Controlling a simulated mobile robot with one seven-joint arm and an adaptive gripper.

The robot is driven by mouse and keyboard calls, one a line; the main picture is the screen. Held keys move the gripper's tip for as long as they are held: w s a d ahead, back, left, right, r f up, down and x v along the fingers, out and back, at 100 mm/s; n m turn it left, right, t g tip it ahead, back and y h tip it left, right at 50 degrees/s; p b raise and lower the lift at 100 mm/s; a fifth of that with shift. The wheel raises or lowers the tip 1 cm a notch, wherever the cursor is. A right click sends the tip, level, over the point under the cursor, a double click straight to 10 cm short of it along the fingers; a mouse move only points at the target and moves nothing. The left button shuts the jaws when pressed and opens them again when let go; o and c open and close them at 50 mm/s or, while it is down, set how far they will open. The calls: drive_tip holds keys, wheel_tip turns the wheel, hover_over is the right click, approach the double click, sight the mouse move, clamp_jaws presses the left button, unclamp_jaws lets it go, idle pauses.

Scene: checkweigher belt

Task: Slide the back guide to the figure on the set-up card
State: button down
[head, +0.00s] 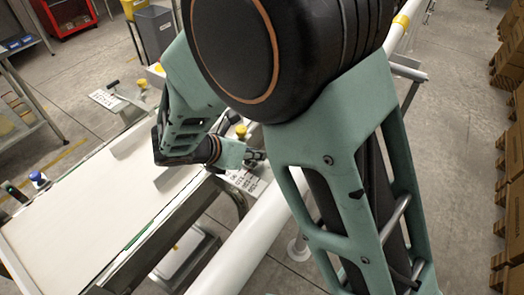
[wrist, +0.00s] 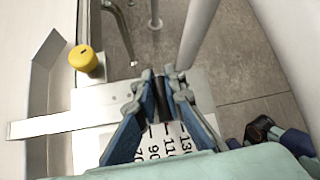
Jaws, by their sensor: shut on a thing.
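My gripper (head: 257,156) is at the right side of the belt, beyond my forearm. In the wrist view my gripper (wrist: 163,78) is shut on a dark upright handle (wrist: 162,98) at the end of a flat metal bar (wrist: 55,125). The bar runs left toward a grey guide plate (wrist: 48,75) along the belt. A white scale (wrist: 172,142) under the fingers shows 70, 90, 110 and 130; the fingers partly cover it, and I cannot tell the reading. A yellow knob (wrist: 83,58) stands beside the bar. I cannot make out the set-up card.
The pale belt (head: 85,215) lies at left. Across it are another scale plate (head: 105,98), a dark handle (head: 113,85) and a yellow knob (head: 142,84). A blue button (head: 38,178) is at the near left. A white rail (head: 250,235) runs beside the frame, below my arm.

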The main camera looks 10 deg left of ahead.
drive_tip(key=shift+w+a, duration=0.25)
drive_tip(key=shift+a, duration=0.3)
drive_tip(key=shift+w+a, duration=0.25)
drive_tip(key=shift+a, duration=0.3)
drive_tip(key=c, duration=2)
unclamp_jaws()
drive_tip(key=shift+s, duration=0.1)
drive_tip(key=v, duration=1.2)
drive_tip(key=shift+d, duration=0.1)
